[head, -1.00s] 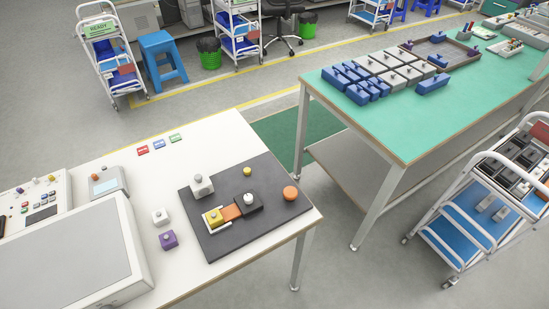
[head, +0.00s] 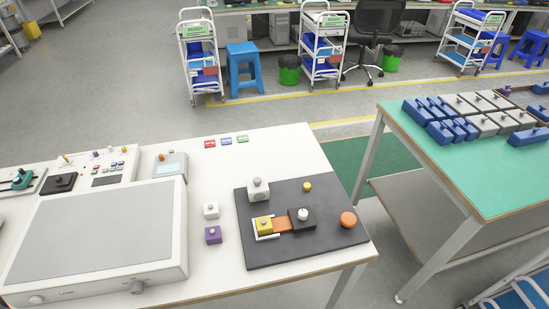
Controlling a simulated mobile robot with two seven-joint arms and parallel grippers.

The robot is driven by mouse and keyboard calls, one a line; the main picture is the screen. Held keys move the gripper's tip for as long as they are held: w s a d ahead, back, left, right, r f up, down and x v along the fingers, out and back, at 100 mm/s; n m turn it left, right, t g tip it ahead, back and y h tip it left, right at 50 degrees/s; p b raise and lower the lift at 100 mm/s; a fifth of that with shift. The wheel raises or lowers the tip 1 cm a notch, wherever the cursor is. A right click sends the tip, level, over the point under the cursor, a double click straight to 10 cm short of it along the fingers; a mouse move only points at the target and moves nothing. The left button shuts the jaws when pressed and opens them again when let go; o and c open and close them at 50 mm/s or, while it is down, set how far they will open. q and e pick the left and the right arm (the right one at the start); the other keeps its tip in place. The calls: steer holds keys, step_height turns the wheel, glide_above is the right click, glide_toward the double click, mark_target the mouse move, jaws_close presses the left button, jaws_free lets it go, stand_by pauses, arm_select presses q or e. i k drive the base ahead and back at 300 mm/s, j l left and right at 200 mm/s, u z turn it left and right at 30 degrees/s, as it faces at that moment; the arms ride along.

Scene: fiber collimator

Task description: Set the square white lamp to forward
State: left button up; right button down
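No thing is clearly recognisable as a square white lamp, and no lit lamp shows. A white square block with a grey round top (head: 258,190) stands on the dark mat (head: 290,252). A smaller white cube with a grey knob (head: 211,211) stands on the white table, left of the mat. A purple cube with a knob (head: 213,235) is just in front of it. On the mat are a yellow block (head: 264,226) in a white bracket, an orange piece (head: 283,225), a black block with a white knob (head: 302,218) and an orange ball-like knob (head: 348,219). Neither gripper is in view.
A large grey-topped machine (head: 100,230) fills the left of the white table (head: 290,150). Behind it are a control panel (head: 95,170) and a small box with a screen (head: 171,167). A green-topped table (head: 440,160) with blue and grey blocks is at the right.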

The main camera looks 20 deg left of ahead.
mark_target(258, 190)
steer(key=k, duration=1)
